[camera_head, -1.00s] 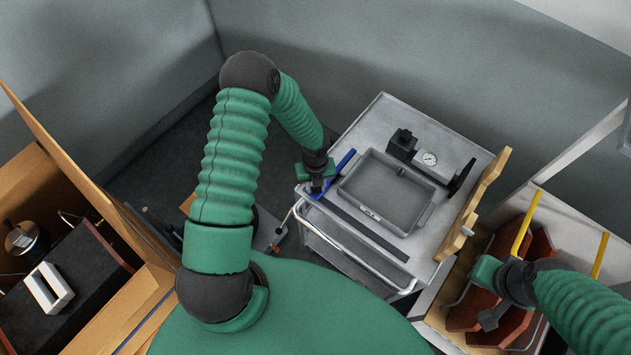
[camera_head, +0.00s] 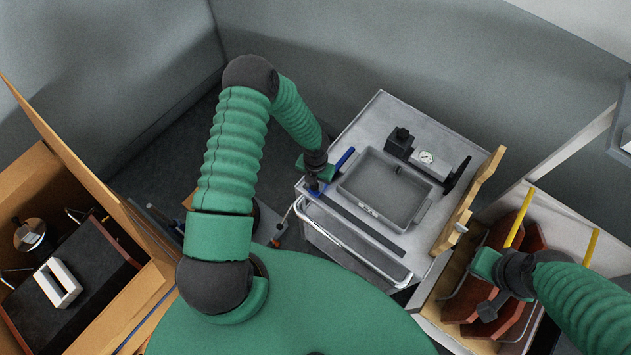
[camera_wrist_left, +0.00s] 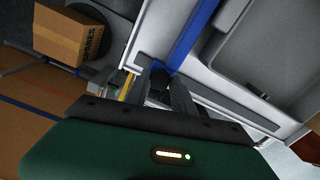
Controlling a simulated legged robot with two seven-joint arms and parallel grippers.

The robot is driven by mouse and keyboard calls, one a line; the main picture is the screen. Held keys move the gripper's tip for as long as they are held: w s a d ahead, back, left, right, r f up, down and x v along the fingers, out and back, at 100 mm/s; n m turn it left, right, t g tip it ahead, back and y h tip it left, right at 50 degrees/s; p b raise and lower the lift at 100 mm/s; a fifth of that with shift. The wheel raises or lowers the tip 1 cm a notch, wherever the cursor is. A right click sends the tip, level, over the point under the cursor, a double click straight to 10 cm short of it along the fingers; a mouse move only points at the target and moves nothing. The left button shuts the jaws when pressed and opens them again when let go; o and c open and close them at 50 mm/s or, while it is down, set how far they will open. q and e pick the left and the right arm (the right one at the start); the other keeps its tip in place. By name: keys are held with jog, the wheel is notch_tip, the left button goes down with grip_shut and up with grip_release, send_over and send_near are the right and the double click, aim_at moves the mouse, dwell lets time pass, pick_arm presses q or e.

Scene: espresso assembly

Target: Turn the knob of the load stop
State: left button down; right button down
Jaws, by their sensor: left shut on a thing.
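The load stop appears to be the blue bar (camera_head: 343,160) at the left corner of the grey cart top. It also shows in the left wrist view (camera_wrist_left: 196,32), running up from between my fingers. A small dark knob (camera_wrist_left: 160,77) sits at its lower end. My left gripper (camera_head: 314,187) is at that corner. In the left wrist view my left gripper (camera_wrist_left: 158,92) is shut on the knob, and its fingers hide part of it. In the head view the arm and gripper cover the knob. My right gripper (camera_head: 487,308) is far to the right, with its jaws unclear.
A grey tray (camera_head: 426,208), a pressure gauge (camera_head: 427,157) and a black block (camera_head: 400,143) stand on the cart. A wire handle (camera_head: 350,259) runs along its front. A wooden rack (camera_head: 470,200) stands at its right edge. An open cardboard box (camera_head: 30,165) is at left.

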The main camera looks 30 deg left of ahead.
aim_at(316, 188)
dwell(0.3)
pick_arm(q)
jog(key=c, duration=1.1)
grip_release()
jog(key=shift+o, duration=0.2)
notch_tip(316, 188, up, 17)
jog(key=shift+f, duration=0.15)
jog(key=s+d+r+n+t+b, duration=0.1)
jog(key=s+d+n+b, duration=0.2)
jog(key=n, duration=1.4)
jog(key=s+d+r+n+t+b, duration=0.1)
jog(key=s+d+n+b, duration=0.3)
jog(key=n, duration=1.3)
jog(key=s+b, duration=0.2)
jog(key=shift+s+d+r+t, duration=0.3)
jog(key=shift+s, duration=0.1)
